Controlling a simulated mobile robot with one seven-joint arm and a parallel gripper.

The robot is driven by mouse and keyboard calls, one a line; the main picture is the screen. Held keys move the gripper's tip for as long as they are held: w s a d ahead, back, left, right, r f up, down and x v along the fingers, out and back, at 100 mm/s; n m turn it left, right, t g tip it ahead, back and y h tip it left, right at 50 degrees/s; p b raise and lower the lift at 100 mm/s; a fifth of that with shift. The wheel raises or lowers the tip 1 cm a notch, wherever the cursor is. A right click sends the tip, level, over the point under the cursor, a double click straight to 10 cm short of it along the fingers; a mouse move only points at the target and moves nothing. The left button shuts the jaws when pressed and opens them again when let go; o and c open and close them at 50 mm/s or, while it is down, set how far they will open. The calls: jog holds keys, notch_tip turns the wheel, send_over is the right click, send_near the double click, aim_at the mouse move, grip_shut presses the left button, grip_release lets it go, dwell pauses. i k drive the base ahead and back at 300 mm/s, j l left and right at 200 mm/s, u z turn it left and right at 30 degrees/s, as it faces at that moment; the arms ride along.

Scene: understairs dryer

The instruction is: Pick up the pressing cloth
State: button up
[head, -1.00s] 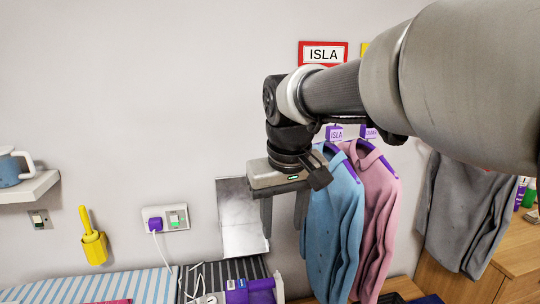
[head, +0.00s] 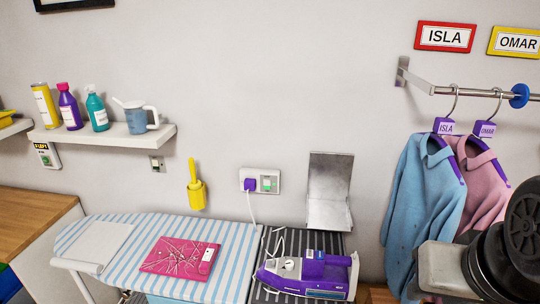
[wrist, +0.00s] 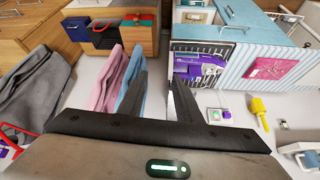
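A pale, flat folded cloth (head: 100,243), which looks like the pressing cloth, lies on the left end of the striped ironing board (head: 221,232). A magenta pad (head: 165,266) with many pins scattered on it lies to its right; it also shows in the wrist view (wrist: 284,66). My gripper (wrist: 158,80) is open, with a gap between its two fingers and nothing held. In the head view my gripper's body is at the lower right, in front of the hanging shirts and far from the pale cloth. Its fingertips are out of that frame.
A purple iron (head: 318,276) sits on the dark striped rest at the board's right end, its cord running to a wall socket (head: 259,181). A shelf (head: 80,136) with bottles and a watering can hangs above the board. Shirts (head: 425,205) hang at right.

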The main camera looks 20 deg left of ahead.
aim_at(92, 251)
jog(key=u, duration=1.95)
jog(key=z, duration=0.3)
jog(key=i+j, duration=0.2)
jog(key=j, duration=0.15)
jog(key=i+j, duration=0.2)
jog(key=j, duration=0.15)
jog(key=i+j+z, duration=0.1)
jog(key=j, duration=0.25)
jog(key=i+j, duration=0.45)
jog(key=j, duration=0.25)
jog(key=i+j+z, duration=0.1)
jog(key=j, duration=0.25)
jog(key=i+j, duration=0.25)
jog(key=j, duration=0.15)
jog(key=i+j+z, duration=0.1)
jog(key=j, duration=0.25)
jog(key=i+j, duration=0.6)
jog(key=i, duration=0.2)
